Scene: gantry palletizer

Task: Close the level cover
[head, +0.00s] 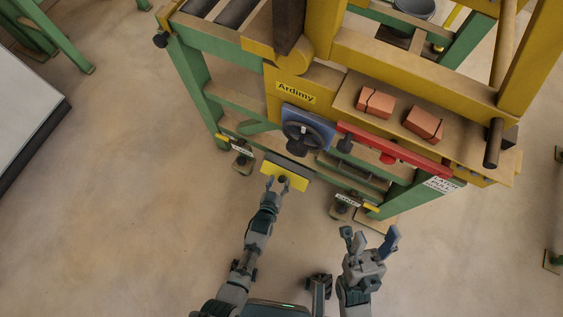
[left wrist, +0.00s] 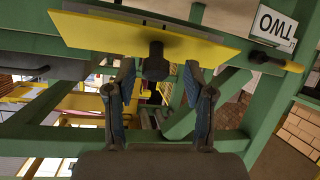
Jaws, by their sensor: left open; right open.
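A yellow flap with a dark knob, apparently the level cover (head: 298,182), sticks out low on the front of the green and yellow machine. In the left wrist view the yellow flap (left wrist: 215,48) spans the top, with its dark knob (left wrist: 156,62) near the middle. My left gripper (head: 278,183) is open at the flap's front. Its fingers (left wrist: 160,82) lie either side of and just below the knob in the wrist view; I cannot tell whether they touch it. My right gripper (head: 371,238) is open and empty, right of the left arm and away from the machine.
A black handwheel (head: 303,134) on a blue plate sits above the flap. A red bar (head: 395,149) runs to its right, below orange bricks (head: 375,102) on a ledge. White signs flank the flap, one reading TWO (left wrist: 272,24). The floor (head: 130,190) at left is clear.

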